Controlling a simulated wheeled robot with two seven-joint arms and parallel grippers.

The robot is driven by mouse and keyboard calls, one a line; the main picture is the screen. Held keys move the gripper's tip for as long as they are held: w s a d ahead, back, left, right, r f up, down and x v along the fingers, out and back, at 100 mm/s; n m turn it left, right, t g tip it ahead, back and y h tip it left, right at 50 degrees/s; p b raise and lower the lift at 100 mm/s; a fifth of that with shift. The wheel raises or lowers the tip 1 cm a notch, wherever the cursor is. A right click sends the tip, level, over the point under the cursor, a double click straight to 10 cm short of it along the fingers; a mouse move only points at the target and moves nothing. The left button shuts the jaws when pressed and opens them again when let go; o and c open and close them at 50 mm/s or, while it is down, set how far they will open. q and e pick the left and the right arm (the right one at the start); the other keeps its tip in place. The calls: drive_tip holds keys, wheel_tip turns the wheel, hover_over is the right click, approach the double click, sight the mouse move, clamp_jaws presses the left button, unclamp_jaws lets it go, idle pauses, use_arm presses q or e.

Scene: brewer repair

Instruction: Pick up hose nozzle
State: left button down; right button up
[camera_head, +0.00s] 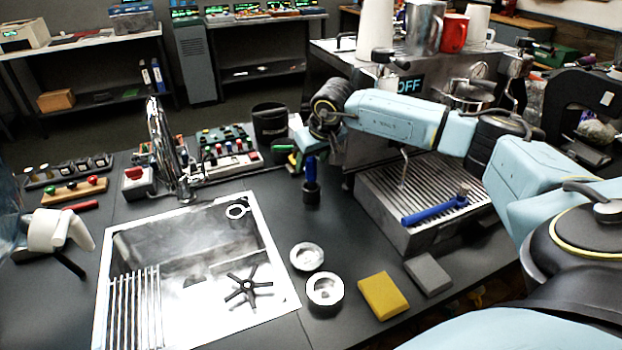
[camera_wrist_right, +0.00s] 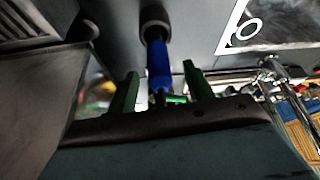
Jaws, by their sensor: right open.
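A blue upright piece (camera_head: 311,170), which looks like the hose nozzle, stands in a small black round holder (camera_head: 311,194) on the dark counter, between the sink and the coffee machine. My right gripper (camera_head: 296,159) is open close beside its upper part, with green fingers. In the right wrist view the blue nozzle (camera_wrist_right: 158,65) shows between the two open fingers of the right gripper (camera_wrist_right: 160,88), with the holder (camera_wrist_right: 155,20) beyond it. I cannot tell whether the fingers touch it. My left gripper is not in view.
The sink (camera_head: 285,270) lies to the left, with a metal tap (camera_head: 165,150). The coffee machine's drip tray (camera_head: 400,185) is on the right, with a blue-handled tool (camera_head: 435,208) on it. A black cup (camera_head: 270,125) stands behind. A yellow block (camera_head: 383,296) lies in front.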

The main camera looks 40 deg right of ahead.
sight(309, 169)
drive_tip(key=x, duration=0.4)
drive_tip(key=shift+s, duration=0.15)
drive_tip(key=shift+f, duration=0.4)
drive_tip(key=shift+c, duration=1.1)
drive_tip(key=shift+r, duration=0.1)
clamp_jaws()
